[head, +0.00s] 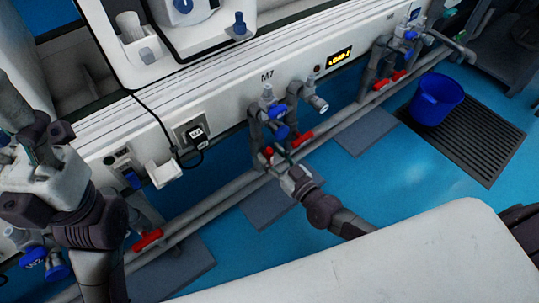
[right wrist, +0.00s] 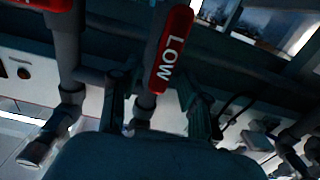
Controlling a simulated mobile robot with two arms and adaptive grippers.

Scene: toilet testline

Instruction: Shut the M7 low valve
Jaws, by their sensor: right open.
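Under the M7 label in the head view, grey pipes carry blue handles and two red handles. My right gripper (head: 275,160) reaches in from the lower right, at the lower left red handle (head: 268,152). In the right wrist view this red handle, marked LOW (right wrist: 172,50), stands slanted ahead of the gripper. The open fingers (right wrist: 155,100) lie on either side of its lower end and the pipe below it. I cannot tell whether either finger touches it. My left arm is folded at the left of the head view; its fingers are not clear.
The other M7 red handle (head: 302,137) sits close to the right, below a blue handle (head: 282,131). Long grey pipes (head: 215,205) run along the wall low down. A blue bucket (head: 437,98) stands on a dark grate (head: 480,140).

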